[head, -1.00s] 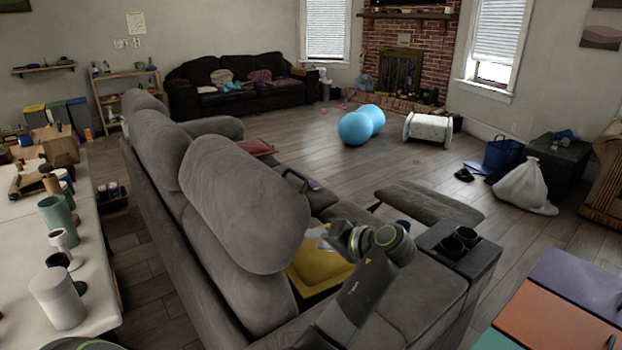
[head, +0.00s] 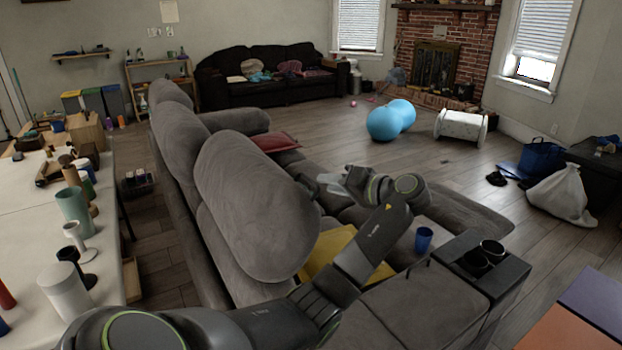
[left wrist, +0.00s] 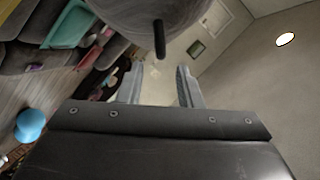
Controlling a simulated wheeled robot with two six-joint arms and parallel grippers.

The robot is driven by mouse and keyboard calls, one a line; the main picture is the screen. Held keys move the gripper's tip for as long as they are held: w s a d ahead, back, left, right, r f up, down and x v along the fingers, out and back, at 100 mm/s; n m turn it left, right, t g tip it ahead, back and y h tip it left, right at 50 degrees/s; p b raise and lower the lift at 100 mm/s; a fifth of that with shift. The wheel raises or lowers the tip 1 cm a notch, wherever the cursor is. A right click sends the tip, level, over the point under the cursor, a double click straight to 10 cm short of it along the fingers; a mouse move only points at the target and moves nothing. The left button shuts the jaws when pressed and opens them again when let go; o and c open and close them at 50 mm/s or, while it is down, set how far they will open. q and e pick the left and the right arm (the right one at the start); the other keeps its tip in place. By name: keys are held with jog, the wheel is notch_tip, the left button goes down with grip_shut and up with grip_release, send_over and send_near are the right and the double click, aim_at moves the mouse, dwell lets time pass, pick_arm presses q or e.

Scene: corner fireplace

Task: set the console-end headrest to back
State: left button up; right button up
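The console-end headrest (head: 250,205) is the big grey rounded cushion atop the nearest seat back of the grey sofa. It tilts forward over the seat. A short dark rod (head: 306,182) sticks out from its seat side. My left gripper (head: 331,184) is just in front of the headrest's seat side, close to the rod. In the left wrist view the gripper (left wrist: 160,85) is open and empty. The headrest (left wrist: 165,12) fills the top there, with the rod (left wrist: 158,38) pointing down between the finger lines, beyond the fingertips. My right gripper is out of view.
The console (head: 515,275) with two dark cups ends the sofa. A blue cup (head: 423,240) and yellow cushion (head: 335,250) are on the seats. A cluttered white table (head: 25,225) stands left behind the sofa. Open floor lies beyond the sofa, with a blue peanut ball (head: 385,122).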

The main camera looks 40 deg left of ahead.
aim_at(311, 181)
pick_arm(q)
jog(key=x, duration=0.7)
jog(key=shift+p, duration=0.4)
grip_shut()
